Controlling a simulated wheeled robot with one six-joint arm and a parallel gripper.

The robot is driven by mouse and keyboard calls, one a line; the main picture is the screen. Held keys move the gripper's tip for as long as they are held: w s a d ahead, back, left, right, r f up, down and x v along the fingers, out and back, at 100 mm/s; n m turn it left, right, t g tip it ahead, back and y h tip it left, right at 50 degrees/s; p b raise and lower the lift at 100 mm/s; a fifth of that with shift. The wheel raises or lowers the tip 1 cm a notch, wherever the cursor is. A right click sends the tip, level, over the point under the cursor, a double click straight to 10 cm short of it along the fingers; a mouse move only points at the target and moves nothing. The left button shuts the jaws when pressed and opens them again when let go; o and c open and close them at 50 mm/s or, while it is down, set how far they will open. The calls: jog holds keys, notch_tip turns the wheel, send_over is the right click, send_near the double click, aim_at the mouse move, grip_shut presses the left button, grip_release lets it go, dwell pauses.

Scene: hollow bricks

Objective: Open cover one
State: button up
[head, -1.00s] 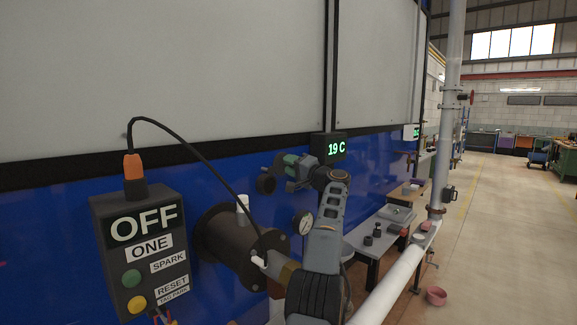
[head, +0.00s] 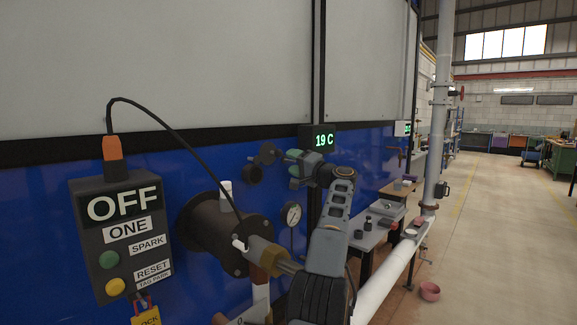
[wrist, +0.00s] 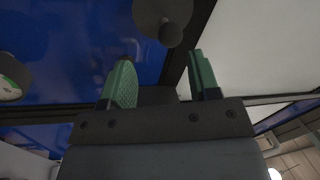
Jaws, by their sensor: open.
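A dark round cover with a knob (head: 267,152) sits on the blue wall, beside a dark round port (head: 252,173) just below and left of it. I take this as cover one; no label on it is readable. In the wrist view a dark disc with a knob (wrist: 168,33) shows at the top, beyond the fingertips. My gripper (head: 289,168) has green fingers and is just right of the cover, apart from it in the picture. In the wrist view my gripper (wrist: 160,65) is open, with nothing between its fingers.
A control box (head: 124,230) reading OFF and ONE hangs at left, with a black cable. A brown burner flange (head: 212,235) and a gauge (head: 291,214) are close to my arm. A 19 C display (head: 319,139) is above.

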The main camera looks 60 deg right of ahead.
jog(key=shift+s+a+r, duration=0.2)
jog(key=shift+s+a, duration=0.45)
jog(key=shift+w, duration=0.15)
